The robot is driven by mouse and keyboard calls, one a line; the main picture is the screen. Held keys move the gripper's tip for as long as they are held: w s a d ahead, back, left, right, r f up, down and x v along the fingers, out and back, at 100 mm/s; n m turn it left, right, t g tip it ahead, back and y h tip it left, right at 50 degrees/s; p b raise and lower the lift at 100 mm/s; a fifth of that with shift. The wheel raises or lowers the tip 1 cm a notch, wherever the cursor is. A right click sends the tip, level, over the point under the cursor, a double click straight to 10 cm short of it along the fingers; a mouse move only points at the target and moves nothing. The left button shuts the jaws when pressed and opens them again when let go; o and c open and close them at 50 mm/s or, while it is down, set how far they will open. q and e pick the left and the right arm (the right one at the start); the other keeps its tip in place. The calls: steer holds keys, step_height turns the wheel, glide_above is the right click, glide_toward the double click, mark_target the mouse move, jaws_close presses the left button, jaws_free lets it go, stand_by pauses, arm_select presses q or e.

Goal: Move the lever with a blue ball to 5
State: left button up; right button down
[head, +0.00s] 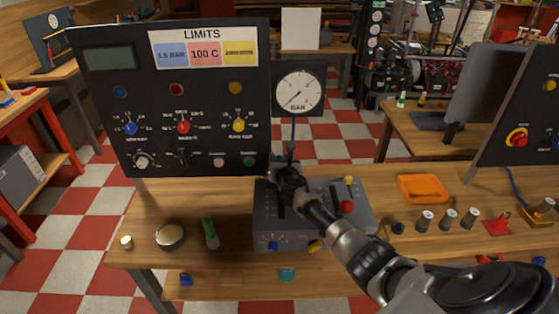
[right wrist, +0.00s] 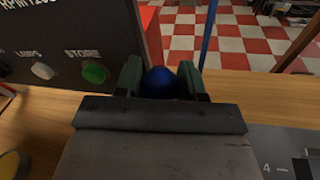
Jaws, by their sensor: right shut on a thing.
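The grey lever box (head: 265,238) stands on the wooden bench in the head view. My right gripper (head: 284,172) is over the left back part of the box. In the right wrist view, its two fingers (right wrist: 161,85) are shut on the blue ball (right wrist: 160,82) of the lever, one finger on each side. My arm and gripper hide the ball and most of its slot in the head view. A number 4 with a mark shows on the box's top (right wrist: 255,140) at the lower right of the wrist view. My left gripper is not in view.
A red ball lever (head: 346,206) and a yellow one (head: 348,180) stand right of my gripper. A black LIMITS panel (head: 190,55) rises behind left, with a round gauge (head: 298,91) beside it.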

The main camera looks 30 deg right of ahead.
steer(key=c, duration=1.1)
jaws_free()
steer(key=o, duration=0.4)
steer(key=shift+d+f, duration=0.1)
steer(key=shift+f, duration=0.05)
steer(key=shift+s+a+r+p, duration=0.2)
steer(key=shift+s+a+p, duration=0.1)
steer(key=shift+s, duration=0.25)
steer(key=p+v, duration=0.1)
steer(key=v, duration=0.8)
steer(key=shift+s, duration=0.25)
steer(key=shift+f, duration=0.1)
